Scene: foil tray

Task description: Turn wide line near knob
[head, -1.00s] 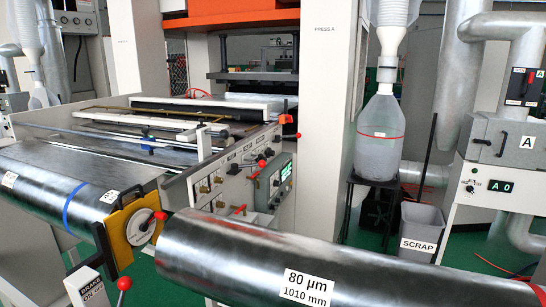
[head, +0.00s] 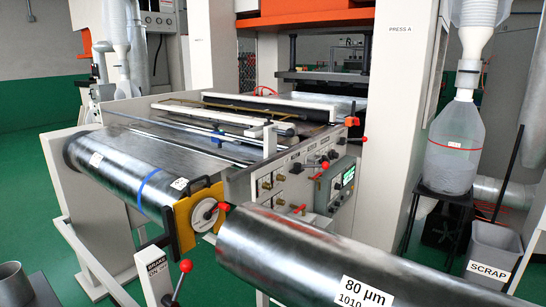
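The wide line's side panel (head: 298,187) faces me in the middle of the head view. It carries small brass knobs (head: 266,182), red handles (head: 298,209) and a lit green display (head: 348,176). The labels there are too small to read, so I cannot tell which knob is the near one. Neither of my grippers is in view.
A large foil roll (head: 290,252) marked 80 µm lies across the front right, in front of the panel's lower part. A roll with a blue band (head: 118,172) is at left. A brake lever (head: 185,266) stands at front. Green floor is clear at left.

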